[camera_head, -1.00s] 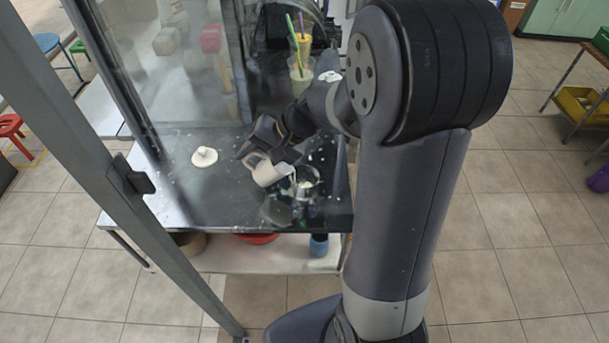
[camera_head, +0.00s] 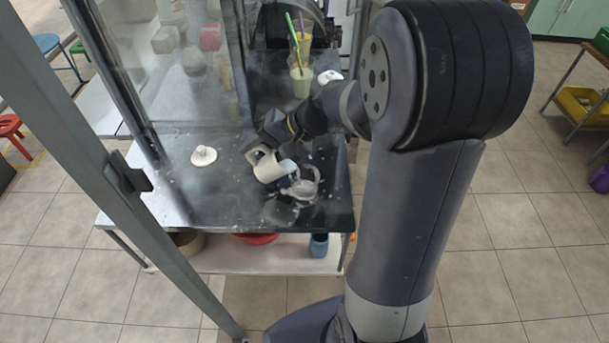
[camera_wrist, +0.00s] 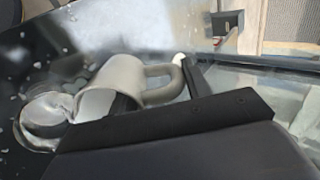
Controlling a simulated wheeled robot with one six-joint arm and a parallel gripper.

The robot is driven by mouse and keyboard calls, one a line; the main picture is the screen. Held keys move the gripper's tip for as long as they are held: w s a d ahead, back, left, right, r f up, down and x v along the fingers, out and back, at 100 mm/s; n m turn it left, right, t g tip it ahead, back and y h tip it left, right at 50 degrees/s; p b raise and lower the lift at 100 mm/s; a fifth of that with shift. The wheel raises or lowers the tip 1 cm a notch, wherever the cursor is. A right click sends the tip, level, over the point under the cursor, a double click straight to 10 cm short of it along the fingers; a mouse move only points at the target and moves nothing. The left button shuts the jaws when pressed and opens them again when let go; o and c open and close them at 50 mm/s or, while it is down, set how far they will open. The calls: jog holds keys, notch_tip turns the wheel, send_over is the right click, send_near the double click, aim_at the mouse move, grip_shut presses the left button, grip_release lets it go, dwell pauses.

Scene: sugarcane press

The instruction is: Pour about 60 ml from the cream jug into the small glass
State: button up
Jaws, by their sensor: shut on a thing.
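The cream jug (camera_head: 268,166) is an off-white handled vessel, tilted strongly over the dark counter with its mouth toward the small glass. In the wrist view, the jug (camera_wrist: 127,78) shows white inside its mouth, which faces lower left. My gripper (camera_head: 264,142) is shut on the jug at its handle side; the exact finger contact is partly hidden. The small clear glass (camera_head: 303,187) is just right of and below the jug's mouth, and it looks tilted or tipped. The glass (camera_wrist: 45,118) also shows at the left in the wrist view. I cannot tell its liquid level.
A white lid-like piece (camera_head: 203,156) lies on the counter (camera_head: 180,190) to the left. A tall drink with straws (camera_head: 301,80) stands behind. White drops dot the counter. A metal frame post (camera_head: 140,205) runs along the left.

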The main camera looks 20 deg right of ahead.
jog(key=shift+s+d+f+y+b, duration=0.2)
jog(key=shift+y+b, duration=0.3)
jog(key=shift+b, duration=0.55)
jog(key=shift+d+r+t+y+b, duration=0.4)
jog(key=shift+r+t+y+b, duration=0.15)
jog(key=shift+y, duration=0.25)
